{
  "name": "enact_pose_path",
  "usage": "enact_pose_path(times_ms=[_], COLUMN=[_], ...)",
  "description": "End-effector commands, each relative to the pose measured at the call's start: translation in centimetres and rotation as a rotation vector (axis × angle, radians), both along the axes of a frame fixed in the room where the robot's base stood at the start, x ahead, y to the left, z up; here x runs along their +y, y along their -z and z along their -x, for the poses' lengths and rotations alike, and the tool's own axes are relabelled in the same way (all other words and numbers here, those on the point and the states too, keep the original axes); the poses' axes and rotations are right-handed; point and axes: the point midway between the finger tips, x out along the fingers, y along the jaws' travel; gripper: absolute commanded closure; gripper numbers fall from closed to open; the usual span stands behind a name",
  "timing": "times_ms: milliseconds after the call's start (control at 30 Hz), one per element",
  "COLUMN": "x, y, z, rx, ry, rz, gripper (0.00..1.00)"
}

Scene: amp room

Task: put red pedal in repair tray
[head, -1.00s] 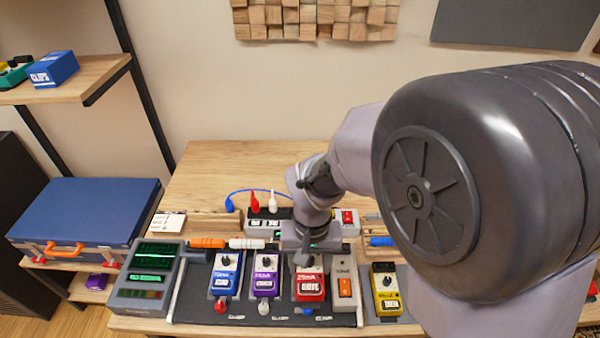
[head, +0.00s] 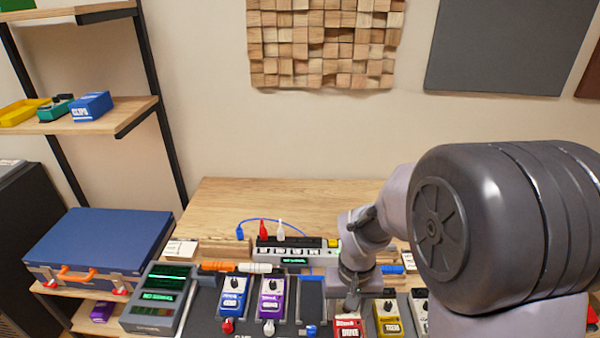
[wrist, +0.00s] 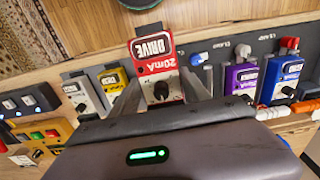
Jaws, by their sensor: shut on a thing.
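The red pedal (head: 348,328), labelled DRIVE, is held in my gripper (head: 351,304) over the pedalboard's right part, at the lower picture edge. In the wrist view the red pedal (wrist: 154,62) sits between the two fingers of my gripper (wrist: 160,88), its label upside down in the picture. The pedalboard slot (head: 311,300) right of the purple pedal is empty. I cannot identify the repair tray in these views.
Blue (head: 233,297) and purple (head: 271,298) pedals stand on the board; a yellow pedal (head: 388,318) stands close right of the held one. A tester with green screens (head: 158,297) is at left. A blue case (head: 100,245) lies further left. The table's back is clear.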

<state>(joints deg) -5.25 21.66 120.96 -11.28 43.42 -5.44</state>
Motion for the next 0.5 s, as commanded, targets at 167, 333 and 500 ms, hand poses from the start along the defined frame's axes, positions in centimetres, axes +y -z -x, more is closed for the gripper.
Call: enact_pose_path(times_ms=[167, 333, 500], x=[-3.1, -3.6, -3.5], y=[0.8, 0.9, 0.9], z=[-1.1, -1.2, -1.2], rx=[0.0, -0.001, -0.001], ry=[-0.006, -0.011, -0.01], rz=[0.0, 0.0, 0.0], gripper=[1.0, 1.0, 1.0])
